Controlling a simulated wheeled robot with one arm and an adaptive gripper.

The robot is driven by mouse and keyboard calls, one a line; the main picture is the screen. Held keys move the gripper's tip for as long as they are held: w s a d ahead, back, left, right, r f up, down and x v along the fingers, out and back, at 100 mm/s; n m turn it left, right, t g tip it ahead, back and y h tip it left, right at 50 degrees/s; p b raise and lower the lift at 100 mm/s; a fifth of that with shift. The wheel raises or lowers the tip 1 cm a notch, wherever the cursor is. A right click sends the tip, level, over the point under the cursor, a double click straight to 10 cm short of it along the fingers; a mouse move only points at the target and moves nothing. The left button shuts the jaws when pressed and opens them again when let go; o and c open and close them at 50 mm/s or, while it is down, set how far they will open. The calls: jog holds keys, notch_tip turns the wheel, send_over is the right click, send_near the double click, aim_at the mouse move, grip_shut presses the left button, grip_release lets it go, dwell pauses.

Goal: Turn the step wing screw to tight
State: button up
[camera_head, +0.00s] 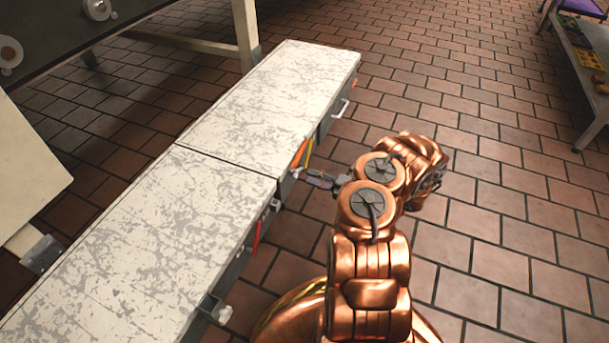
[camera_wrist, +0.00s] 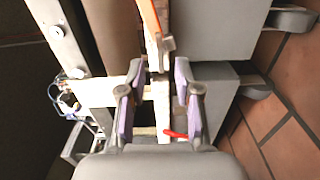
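My gripper (camera_head: 312,178) reaches left to the bench's front side, beside the gap between its two sections. In the wrist view my gripper (camera_wrist: 160,75) is open, with purple pads on both fingers and nothing clearly held. A small pale metal fitting (camera_wrist: 167,44) lies just beyond the fingertips, slightly right of the middle; it may be the step wing screw, but I cannot tell for sure. It appears apart from both fingers. Whether the screw is tight or loose does not show.
The scratched white bench (camera_head: 228,115) runs diagonally. An orange handle (camera_head: 300,152) stands by the gripper, and a red one (camera_head: 257,236) hangs nearer. A pale knob (camera_head: 224,315) sticks out at the bench's near front. Tiled floor (camera_head: 500,200) to the right is clear.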

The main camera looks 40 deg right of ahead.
jog(key=v, duration=0.7)
jog(key=shift+s+d, duration=0.15)
jog(key=shift+s, duration=0.15)
